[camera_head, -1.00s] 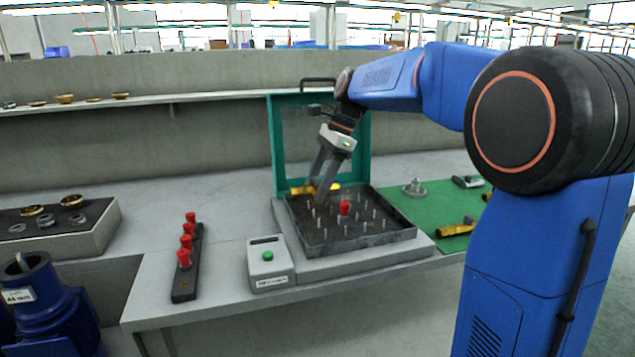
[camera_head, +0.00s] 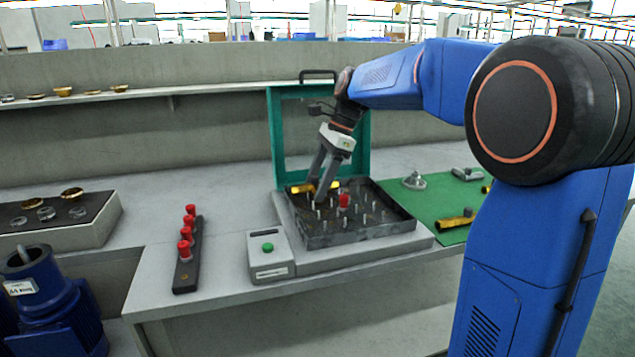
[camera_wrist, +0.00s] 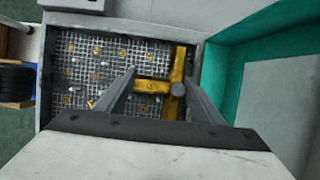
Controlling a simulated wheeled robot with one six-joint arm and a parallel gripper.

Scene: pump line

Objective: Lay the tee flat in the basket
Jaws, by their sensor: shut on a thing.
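The yellow tee (camera_wrist: 152,87) is T-shaped and sits between the fingers of my gripper (camera_wrist: 160,82) in the wrist view. It also shows at the gripper's fingertips in the head view (camera_head: 302,188). My gripper (camera_head: 319,192) points down at the back left of the basket (camera_head: 382,230) and is shut on the tee. The basket is a dark tray with a mesh floor and several upright pins; its rim shows in the wrist view (camera_wrist: 44,75). The tee lies level over the basket's edge region; whether it touches the mesh is hard to tell.
A teal frame (camera_head: 364,125) stands behind the basket. A red-capped peg (camera_head: 343,201) stands in the basket. A grey box with a green button (camera_head: 268,262) and a rack of red knobs (camera_head: 187,250) are to the left. A green mat (camera_head: 438,200) with metal and yellow parts lies right.

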